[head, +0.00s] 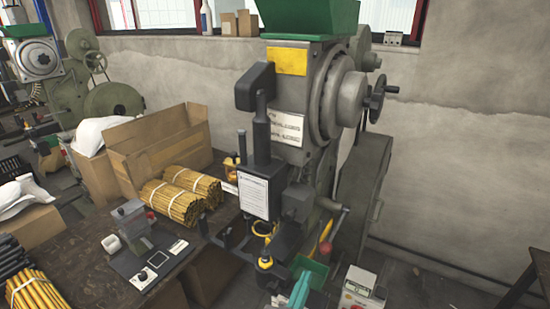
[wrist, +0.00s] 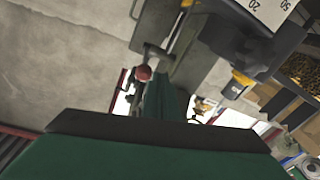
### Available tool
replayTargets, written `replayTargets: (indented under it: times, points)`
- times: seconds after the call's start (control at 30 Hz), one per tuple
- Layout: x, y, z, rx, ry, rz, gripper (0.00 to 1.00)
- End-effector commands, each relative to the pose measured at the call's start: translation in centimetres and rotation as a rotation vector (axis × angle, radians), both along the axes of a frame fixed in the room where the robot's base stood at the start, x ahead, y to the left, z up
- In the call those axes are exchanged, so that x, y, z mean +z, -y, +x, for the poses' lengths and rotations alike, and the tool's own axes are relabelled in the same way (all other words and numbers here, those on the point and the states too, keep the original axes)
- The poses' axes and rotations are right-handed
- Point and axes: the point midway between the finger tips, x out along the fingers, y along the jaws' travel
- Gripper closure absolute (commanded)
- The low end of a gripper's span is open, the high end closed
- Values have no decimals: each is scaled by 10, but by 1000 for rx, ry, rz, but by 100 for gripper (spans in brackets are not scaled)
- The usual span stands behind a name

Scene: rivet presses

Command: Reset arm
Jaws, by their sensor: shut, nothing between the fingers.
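In the wrist view, my gripper (wrist: 160,127) spans the bottom edge as a broad dark green shape with a black front edge. It is shut, with nothing seen in it. The rivet press (head: 300,125) stands in the middle of the head view, grey with a green hopper (head: 308,18) on top. A red lever knob (head: 326,248) sits low on its right side. A red ball knob (wrist: 143,73) also shows in the wrist view, ahead of my gripper and apart from it. A teal piece (head: 299,290) stands upright at the bottom of the head view; I cannot tell what it belongs to.
A workbench (head: 90,266) at left holds bundles of yellow rods (head: 172,200), an open cardboard box (head: 155,148) and a small grey device (head: 131,220). A second press (head: 112,100) stands behind. A grey box with a display (head: 360,285) is at lower right.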

Motion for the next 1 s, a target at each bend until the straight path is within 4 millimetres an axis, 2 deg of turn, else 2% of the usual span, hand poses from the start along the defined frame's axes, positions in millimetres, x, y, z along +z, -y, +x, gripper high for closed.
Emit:
replayTargets:
  times: [0.17, 0.3, 0.5, 0.7, 0.83, 1.0]
  points:
    - [-34, -15, -25, 68, -52, 12, 100]
    - [-69, -36, -62, 159, -103, 36, 100]
    - [-106, -63, -120, 273, -156, 82, 100]
    - [-125, -86, -183, 362, -190, 143, 100]
    - [-129, -97, -224, 404, -203, 186, 100]
    - [-126, -106, -276, 440, -209, 245, 100]
